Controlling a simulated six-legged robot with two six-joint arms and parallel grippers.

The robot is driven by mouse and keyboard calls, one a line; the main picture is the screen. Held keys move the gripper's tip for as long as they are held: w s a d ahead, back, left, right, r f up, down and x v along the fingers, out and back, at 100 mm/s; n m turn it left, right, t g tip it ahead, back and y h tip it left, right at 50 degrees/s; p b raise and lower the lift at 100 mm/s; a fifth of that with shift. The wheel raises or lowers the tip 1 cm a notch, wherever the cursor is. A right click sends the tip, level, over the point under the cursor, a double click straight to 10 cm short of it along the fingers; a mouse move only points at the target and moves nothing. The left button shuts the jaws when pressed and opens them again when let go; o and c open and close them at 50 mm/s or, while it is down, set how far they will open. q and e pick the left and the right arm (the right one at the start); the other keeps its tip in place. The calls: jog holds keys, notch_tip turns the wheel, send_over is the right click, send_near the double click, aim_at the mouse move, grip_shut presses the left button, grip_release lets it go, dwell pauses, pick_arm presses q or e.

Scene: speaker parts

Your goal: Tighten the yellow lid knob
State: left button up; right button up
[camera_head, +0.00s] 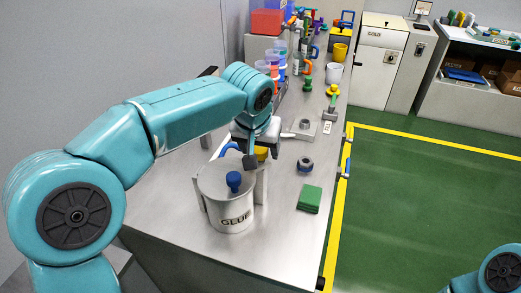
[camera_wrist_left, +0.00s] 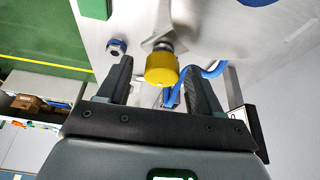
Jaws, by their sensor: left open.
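The yellow lid knob (camera_wrist_left: 162,70) sits between the two spread fingers of my left gripper (camera_wrist_left: 158,66) in the left wrist view, with a gap on each side. In the head view the yellow knob (camera_head: 262,153) is partly hidden by my left gripper (camera_head: 252,150), beside the silver pot (camera_head: 226,212). A blue curved handle (camera_wrist_left: 213,69) is close to the yellow knob. My right gripper is out of view; only part of my right arm shows at the lower right.
A green block (camera_head: 309,199) and a dark ring-shaped part (camera_head: 305,163) lie to the right of the pot. Stacked cups, a white mug (camera_head: 334,73) and tools stand farther back on the metal bench. The bench's right front is mostly clear.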

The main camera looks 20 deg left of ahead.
pick_arm(q)
jog(key=shift+a+f, duration=0.1)
jog(key=shift+f, duration=0.25)
jog(key=shift+w+f, duration=0.1)
jog(key=shift+w, duration=0.05)
jog(key=c, duration=1.1)
jog(key=shift+o, duration=0.2)
